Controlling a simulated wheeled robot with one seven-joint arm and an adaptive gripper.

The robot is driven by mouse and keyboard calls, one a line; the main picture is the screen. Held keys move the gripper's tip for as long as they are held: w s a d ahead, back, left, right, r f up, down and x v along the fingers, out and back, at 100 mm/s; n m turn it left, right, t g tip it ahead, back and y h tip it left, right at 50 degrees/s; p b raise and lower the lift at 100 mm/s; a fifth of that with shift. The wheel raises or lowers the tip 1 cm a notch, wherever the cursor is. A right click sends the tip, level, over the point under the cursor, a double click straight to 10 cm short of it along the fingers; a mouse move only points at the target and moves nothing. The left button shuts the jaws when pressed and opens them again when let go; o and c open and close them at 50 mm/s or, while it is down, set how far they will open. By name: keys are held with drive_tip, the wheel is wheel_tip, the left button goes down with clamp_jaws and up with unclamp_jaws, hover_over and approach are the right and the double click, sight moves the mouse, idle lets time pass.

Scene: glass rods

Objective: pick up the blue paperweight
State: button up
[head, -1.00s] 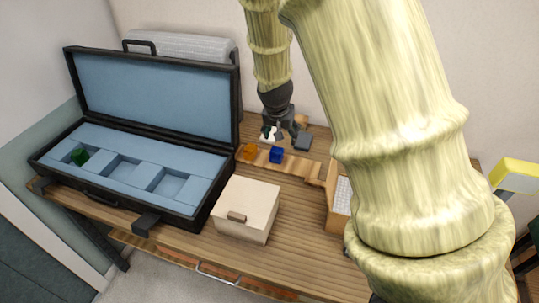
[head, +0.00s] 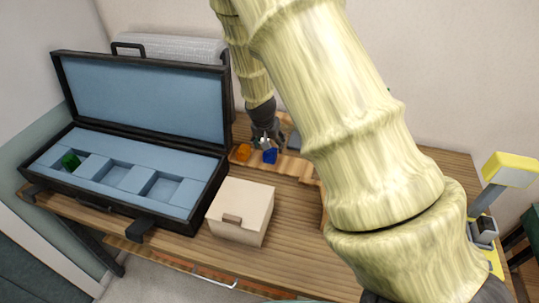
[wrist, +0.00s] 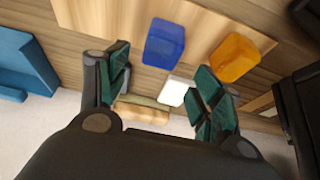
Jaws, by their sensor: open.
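The blue paperweight (head: 270,156) is a small blue block on a wooden strip on the desk, just right of an orange block (head: 243,152). In the wrist view the blue paperweight (wrist: 164,43) lies beyond the fingertips, roughly in line with the gap between them. The orange block (wrist: 234,57) lies to its right. My gripper (head: 266,140) is just behind and above the blue paperweight in the head view. In the wrist view its green-padded fingers (wrist: 163,72) are spread with nothing held between them. A small white item (wrist: 175,91) shows between the fingers, apparently below them.
An open black case (head: 140,170) with a blue lining stands at left, a green block (head: 70,161) in its left compartment. A cream box (head: 241,210) with a handle stands in front of the blocks. My arm hides much of the desk's right side. A yellow-topped object (head: 510,169) stands far right.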

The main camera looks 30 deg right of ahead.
sight(270, 150)
drive_tip(key=shift+s+f+p, duration=0.2)
drive_tip(key=shift+s+p, duration=0.2)
drive_tip(key=f, duration=0.1)
drive_tip(key=f+p, duration=0.1)
drive_tip(key=shift+w+f, duration=0.3)
drive_tip(key=shift+p+x, duration=0.4)
drive_tip(key=shift+x, duration=0.55)
drive_tip(key=shift+c, duration=0.2)
drive_tip(key=c, duration=1.2)
drive_tip(key=shift+r, duration=0.2)
drive_tip(key=shift+c, duration=0.2)
